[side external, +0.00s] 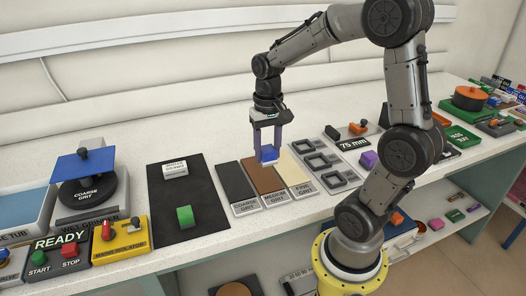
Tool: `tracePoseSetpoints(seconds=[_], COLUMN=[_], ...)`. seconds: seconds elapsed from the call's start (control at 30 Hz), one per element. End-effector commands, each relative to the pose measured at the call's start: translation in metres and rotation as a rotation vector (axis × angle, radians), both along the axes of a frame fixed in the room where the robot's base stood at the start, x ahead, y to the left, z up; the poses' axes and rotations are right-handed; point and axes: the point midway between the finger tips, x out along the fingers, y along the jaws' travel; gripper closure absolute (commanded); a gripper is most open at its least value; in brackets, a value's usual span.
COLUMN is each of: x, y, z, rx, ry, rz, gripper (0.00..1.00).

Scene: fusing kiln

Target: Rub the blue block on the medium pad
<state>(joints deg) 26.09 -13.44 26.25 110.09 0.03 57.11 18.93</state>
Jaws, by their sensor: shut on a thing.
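My gripper (268,147) points straight down and is shut on the blue block (269,154). The block is at the far right part of the brown medium grit pad (264,180), near its border with the cream fine grit pad (293,170). I cannot tell whether the block touches the pad or hangs just above it. The dark coarse grit pad (238,184) lies to the left of the medium pad. The fingers hide part of the block.
A green block (185,216) and a white labelled block (175,169) stand on a black mat (160,215) at left. A grey tray with square frames (335,181) lies right of the pads. A wet grinder with a blue plate (83,164) stands far left.

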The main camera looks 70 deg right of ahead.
Motion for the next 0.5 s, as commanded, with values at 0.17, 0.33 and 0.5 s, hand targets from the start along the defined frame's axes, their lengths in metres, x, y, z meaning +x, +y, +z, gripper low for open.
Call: tracePoseSetpoints(seconds=[0.17,0.33,0.5], x=[0.0,0.0,0.0], y=[0.0,0.0,0.0], z=[-0.003,-0.016,-0.034], rx=[0.001,0.001,0.001], ry=[0.001,0.003,0.003], rz=[0.0,0.0,0.0], gripper=[1.0,1.0,1.0])
